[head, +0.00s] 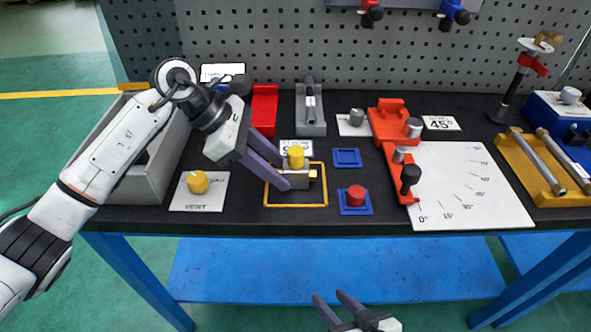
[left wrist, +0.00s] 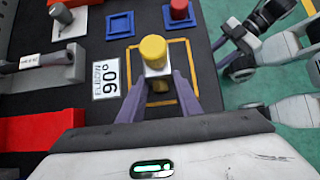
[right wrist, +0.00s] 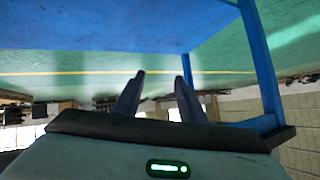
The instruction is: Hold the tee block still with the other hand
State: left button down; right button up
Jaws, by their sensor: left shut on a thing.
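The tee block (head: 294,182) is a grey block with a yellow cylinder (head: 296,157) on top, inside a yellow square outline on the black bench. My left gripper (head: 282,172) comes down from the upper left and is shut on the tee block. In the left wrist view, the fingers stand on either side of the block (left wrist: 157,72), with the yellow cylinder upright beyond them. My right gripper (head: 330,304) is open and empty, in front of the bench and below its top. The right wrist view shows its two fingers apart (right wrist: 158,88) with nothing between them.
A blue pad with a red cylinder (head: 356,196) and an empty blue square (head: 347,157) lie right of the tee block. A white card with a yellow knob (head: 197,182) lies left. A white angle plate (head: 465,190) and red arm (head: 396,178) lie farther right.

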jog(key=w+a+r+n+t+y, duration=0.15)
jog(key=a+r+y, duration=0.35)
jog(key=a+r, duration=0.7)
jog(key=s+a+r+n+g+y, duration=0.1)
jog(key=a+r+n+g+y, duration=0.2)
jog(key=r, duration=0.4)
jog(key=s+a+r+n+y, duration=0.1)
jog(key=a+r+n+y, duration=0.3)
jog(key=r+n, duration=0.25)
jog(key=s+a+r+n+g+y, duration=0.1)
jog(key=a+r+n+g+y, duration=0.2)
jog(key=r, duration=0.5)
jog(key=w+a+r+n+g+h, duration=0.2)
jog(key=w+r+n+g+h, duration=0.1)
jog(key=w+r+n, duration=0.4)
jog(key=w+a+r+n+g+h, duration=0.25)
jog(key=w+r+n, duration=0.35)
jog(key=r+n, duration=0.3)
jog(key=w+d+r+t+h, duration=0.4)
jog(key=w+d+r+h, duration=0.15)
jog(key=r, duration=0.35)
jog(key=m+g+h, duration=0.2)
jog(key=g+h, duration=0.2)
jog(key=h, duration=0.5)
send_over(296, 150)
notch_tip(296, 150, down, 19)
jog(key=shift+f, duration=4.55)
